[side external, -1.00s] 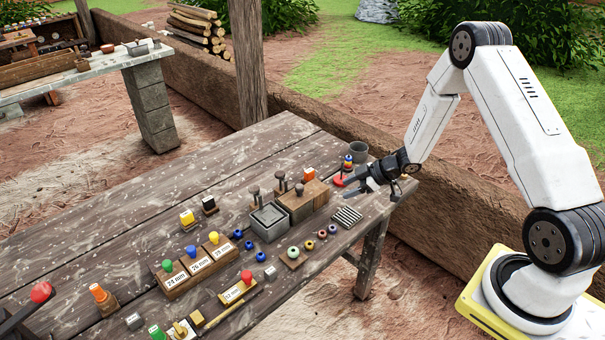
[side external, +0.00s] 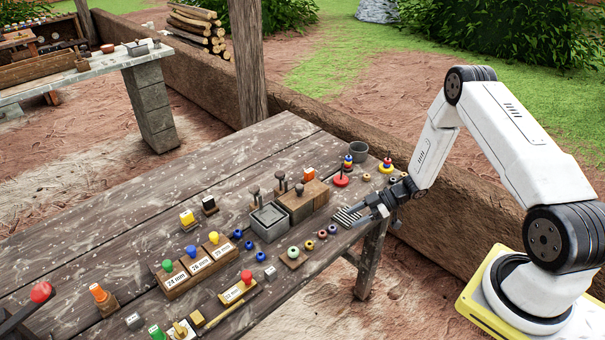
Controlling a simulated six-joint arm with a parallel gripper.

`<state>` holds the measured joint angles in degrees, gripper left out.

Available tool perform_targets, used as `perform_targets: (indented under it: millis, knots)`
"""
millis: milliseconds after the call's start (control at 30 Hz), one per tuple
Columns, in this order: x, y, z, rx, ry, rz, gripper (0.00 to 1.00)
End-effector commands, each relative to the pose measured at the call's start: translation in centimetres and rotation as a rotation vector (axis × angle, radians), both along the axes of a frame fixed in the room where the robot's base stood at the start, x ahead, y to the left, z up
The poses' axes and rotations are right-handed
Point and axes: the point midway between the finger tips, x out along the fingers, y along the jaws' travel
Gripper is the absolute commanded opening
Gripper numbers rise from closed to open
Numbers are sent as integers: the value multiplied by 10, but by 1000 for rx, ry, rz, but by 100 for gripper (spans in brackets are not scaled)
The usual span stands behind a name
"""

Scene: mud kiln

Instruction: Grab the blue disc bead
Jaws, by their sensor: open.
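Several small round blue beads lie in a slanting row on the wooden table, among them one at the upper left (side external: 238,234), a middle one (side external: 249,245) and a lower one (side external: 260,256). Blue also shows on a small stack (side external: 347,161) above a red disc (side external: 341,180). I cannot tell which blue piece is the disc bead. My gripper (side external: 364,215) is open and empty at the table's right end, beside the striped block (side external: 347,217). It is right of the blue row and below the stack in the picture.
Grey and wooden boxes (side external: 269,222) with upright stamps stand between the blue row and the stack. A yellow-based stack (side external: 386,166), a grey cup (side external: 358,151) and small ring beads (side external: 309,244) are near my gripper. The table's left rear is mostly clear.

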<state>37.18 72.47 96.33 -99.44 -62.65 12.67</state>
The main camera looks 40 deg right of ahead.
Motion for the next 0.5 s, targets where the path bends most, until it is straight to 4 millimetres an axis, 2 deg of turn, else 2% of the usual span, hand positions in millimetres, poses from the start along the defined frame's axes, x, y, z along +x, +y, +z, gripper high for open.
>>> perform_targets:
  millis: [333,500]
  knots:
    - [5,6,-5,-2,-1,0,58]
    - [12,16,-13,0,0,2,58]
